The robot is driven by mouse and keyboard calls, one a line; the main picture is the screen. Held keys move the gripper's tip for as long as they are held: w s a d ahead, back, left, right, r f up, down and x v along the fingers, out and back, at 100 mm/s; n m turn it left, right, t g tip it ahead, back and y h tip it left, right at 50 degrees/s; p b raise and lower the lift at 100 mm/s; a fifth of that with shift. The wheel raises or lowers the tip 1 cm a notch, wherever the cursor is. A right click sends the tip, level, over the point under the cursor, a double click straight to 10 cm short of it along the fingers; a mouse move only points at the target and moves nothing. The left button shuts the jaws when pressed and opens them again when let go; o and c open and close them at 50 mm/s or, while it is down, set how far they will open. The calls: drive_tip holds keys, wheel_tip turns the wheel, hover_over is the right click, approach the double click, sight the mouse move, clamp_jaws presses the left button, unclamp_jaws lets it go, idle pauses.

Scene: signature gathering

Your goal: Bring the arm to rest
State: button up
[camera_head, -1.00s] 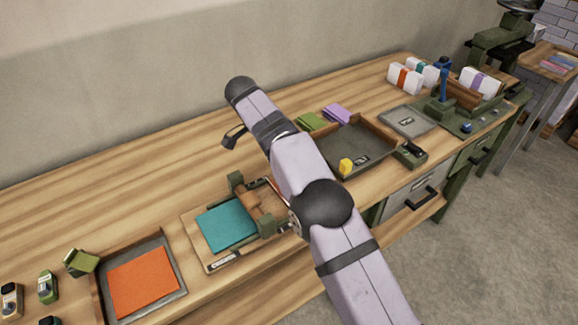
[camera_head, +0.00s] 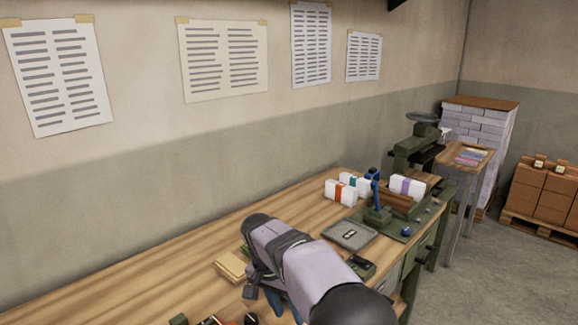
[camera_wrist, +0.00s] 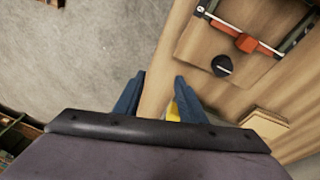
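My gripper (camera_wrist: 152,92) shows in the wrist view with its two blue fingers spread apart. Bench edge and floor show between them, and no held object is visible. A small yellow object (camera_wrist: 173,112) shows beside the inner side of the right finger; I cannot tell whether they touch. In the head view my arm reaches over the bench (camera_head: 150,285) from the bottom right, bent low near the front. Blue finger parts show there below the wrist, mostly hidden by my arm.
A cream pad (camera_head: 232,265) lies left of my wrist. A board with an orange-red block (camera_wrist: 246,42) and black knob (camera_wrist: 222,65) is near the gripper. Farther right are a grey tray (camera_head: 349,235), banded white bundles (camera_head: 340,193) and a green press (camera_head: 415,150).

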drive_tip(key=s+d+f+n, duration=0.2)
drive_tip(key=s+d, duration=0.3)
drive_tip(key=s, duration=0.3)
drive_tip(key=s+d+f+n+y, duration=0.1)
drive_tip(key=s+d+f+n, duration=0.1)
drive_tip(key=s+d, duration=0.3)
drive_tip(key=s+d+f+n+g+y, duration=0.1)
drive_tip(key=s+d, duration=0.4)
drive_tip(key=s, duration=0.7)
wheel_tip(320, 180, down, 2)
drive_tip(key=shift+d+f+n, duration=0.2)
drive_tip(key=shift+n, duration=0.4)
